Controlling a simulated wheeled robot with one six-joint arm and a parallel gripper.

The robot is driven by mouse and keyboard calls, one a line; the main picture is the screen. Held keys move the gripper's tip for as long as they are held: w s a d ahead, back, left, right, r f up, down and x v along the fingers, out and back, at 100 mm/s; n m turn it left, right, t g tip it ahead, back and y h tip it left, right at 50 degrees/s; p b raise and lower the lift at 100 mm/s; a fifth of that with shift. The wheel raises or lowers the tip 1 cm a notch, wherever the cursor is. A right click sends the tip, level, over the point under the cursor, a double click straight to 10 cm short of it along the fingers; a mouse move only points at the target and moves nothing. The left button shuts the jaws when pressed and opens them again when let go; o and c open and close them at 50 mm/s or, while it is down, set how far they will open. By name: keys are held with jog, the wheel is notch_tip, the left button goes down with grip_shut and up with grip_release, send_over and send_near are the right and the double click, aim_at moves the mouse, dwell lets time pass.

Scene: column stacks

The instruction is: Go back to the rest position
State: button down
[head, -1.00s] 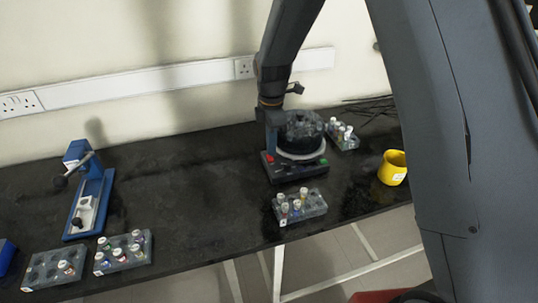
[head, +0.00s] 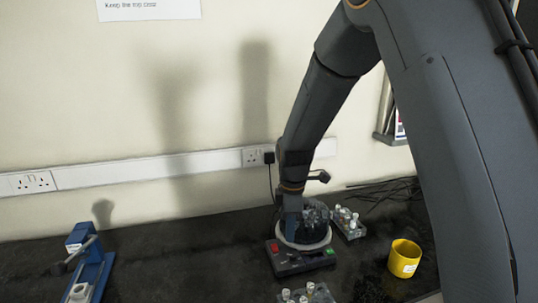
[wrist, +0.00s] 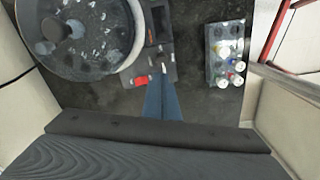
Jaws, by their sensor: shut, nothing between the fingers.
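My gripper (head: 292,226) is at the end of my grey arm, beside the round-topped machine (head: 303,258) on the black bench. In the wrist view my blue fingers (wrist: 163,72) are together with nothing between them. Their tips point over the machine's base, near its red button (wrist: 141,80). The machine's round grey rotor (wrist: 85,40) is at the upper left of that view. In the head view my gripper partly hides the rotor, and I cannot tell the height of my fingers above the base.
A rack of vials (head: 349,226) stands behind the machine to the right, and another rack (head: 305,294) is in front, cut off by the frame. A yellow cup (head: 404,258) is at right. A blue press (head: 88,268) stands at left. The bench between press and machine is clear.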

jog(key=s+d+r+m, duration=0.2)
jog(key=s+d+m, duration=0.4)
jog(key=s+m, duration=0.2)
jog(key=s+d+r+m+t, duration=0.1)
jog(key=s+d+r+m, duration=0.1)
jog(key=s+d+m, duration=0.5)
jog(key=s+m, duration=0.2)
jog(key=s, duration=0.3)
jog(key=shift+r+m, duration=0.3)
jog(key=shift+r, duration=0.05)
